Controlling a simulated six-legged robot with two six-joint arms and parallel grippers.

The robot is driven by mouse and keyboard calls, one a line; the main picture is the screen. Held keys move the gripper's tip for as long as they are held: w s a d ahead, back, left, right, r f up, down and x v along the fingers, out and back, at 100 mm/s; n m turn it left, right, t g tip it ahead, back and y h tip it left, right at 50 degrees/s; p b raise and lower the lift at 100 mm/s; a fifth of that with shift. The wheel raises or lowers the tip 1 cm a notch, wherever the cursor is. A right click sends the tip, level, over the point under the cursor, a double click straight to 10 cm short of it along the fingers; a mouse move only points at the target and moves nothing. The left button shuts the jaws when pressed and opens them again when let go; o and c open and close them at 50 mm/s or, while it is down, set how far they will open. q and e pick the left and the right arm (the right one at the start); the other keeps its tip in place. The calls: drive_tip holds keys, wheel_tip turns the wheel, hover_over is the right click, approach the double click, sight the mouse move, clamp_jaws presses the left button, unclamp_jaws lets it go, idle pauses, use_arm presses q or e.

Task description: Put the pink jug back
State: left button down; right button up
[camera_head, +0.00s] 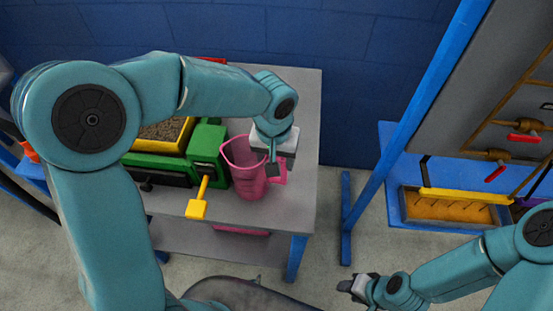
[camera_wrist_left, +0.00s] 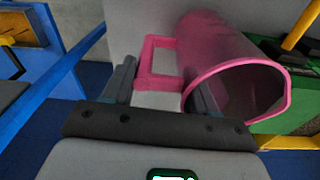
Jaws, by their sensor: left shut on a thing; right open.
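The pink jug (camera_head: 243,165) is upright at the grey table (camera_head: 297,188), beside the green machine, with its open mouth up. I cannot tell whether its base touches the tabletop. My left gripper (camera_head: 274,167) reaches down at the jug's right side and is shut on its handle. The left wrist view shows the jug (camera_wrist_left: 222,50) with its square handle between the fingers of my left gripper (camera_wrist_left: 160,88). My right gripper (camera_head: 352,286) is open and empty at the lower right, above the floor, far from the jug.
A green machine (camera_head: 208,140) with a yellow lever (camera_head: 199,195) stands close left of the jug. The table's right side is clear. A blue-framed rack (camera_head: 415,105) and an orange-filled tray (camera_head: 450,208) are at the right.

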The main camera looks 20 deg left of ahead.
use_arm(q)
drive_tip(key=shift+f, duration=0.5)
drive_tip(key=shift+f, duration=0.15)
drive_tip(key=shift+c, duration=1.6)
unclamp_jaws()
drive_tip(key=shift+w, duration=0.1)
wheel_tip(320, 180, up, 12)
drive_tip(key=s, duration=0.1)
drive_tip(key=shift+r, duration=0.2)
drive_tip(key=shift+s+f, duration=0.1)
drive_tip(key=shift+s, duration=0.05)
